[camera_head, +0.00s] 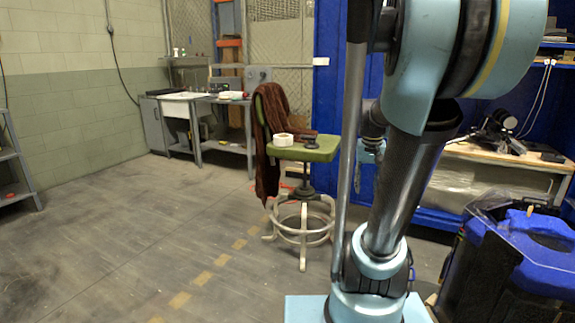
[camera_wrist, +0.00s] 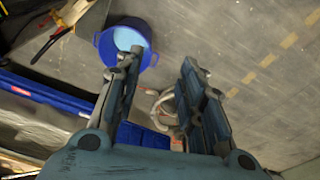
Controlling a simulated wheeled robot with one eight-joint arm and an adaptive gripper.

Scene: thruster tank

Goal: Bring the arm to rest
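My gripper (camera_wrist: 160,60) shows in the wrist view with its two fingers spread apart. Nothing is held between them. It points down towards the floor. My teal and dark metal arm fills the right middle of the head view. It stands bent, with a thick upper link above and the column base below. A small teal part shows behind the arm in the head view; I cannot tell if it is the gripper.
A green stool (camera_head: 305,150) with a brown cloth (camera_head: 270,150) and a white roll (camera_head: 283,140) stands left of my arm. A blue bucket (camera_wrist: 106,48) is beyond the fingers. A workbench (camera_head: 500,155) and a blue-lidded bin (camera_head: 530,240) are at right.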

